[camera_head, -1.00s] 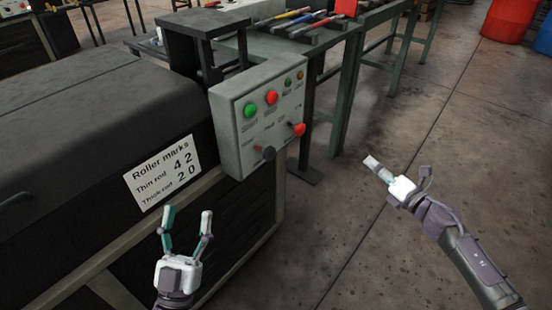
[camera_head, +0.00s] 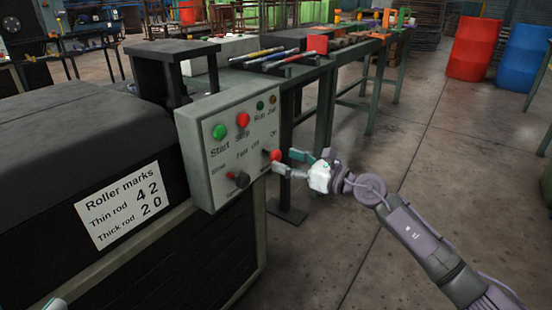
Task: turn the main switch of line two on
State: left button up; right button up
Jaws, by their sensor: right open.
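The grey control box (camera_head: 205,172) stands on the front of the machine. A red-handled switch (camera_head: 274,155) sticks out at its lower right, beneath small lettering that seems to read Off and On. My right gripper (camera_head: 286,162) is open, with its fingertips close to the right side of this red handle. I cannot tell whether they touch it. The fingers partly cover the area beside the handle. A small pale part at the bottom left edge seems to be my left gripper (camera_head: 55,303); its fingers are out of view.
A black knob (camera_head: 241,180) sits left of the red handle. A green Start button (camera_head: 219,131) and a red button (camera_head: 242,120) are above. A Roller marks sign (camera_head: 124,206) is on the machine.

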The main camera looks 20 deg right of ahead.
aim_at(279, 158)
jog(key=shift+x, duration=1.9)
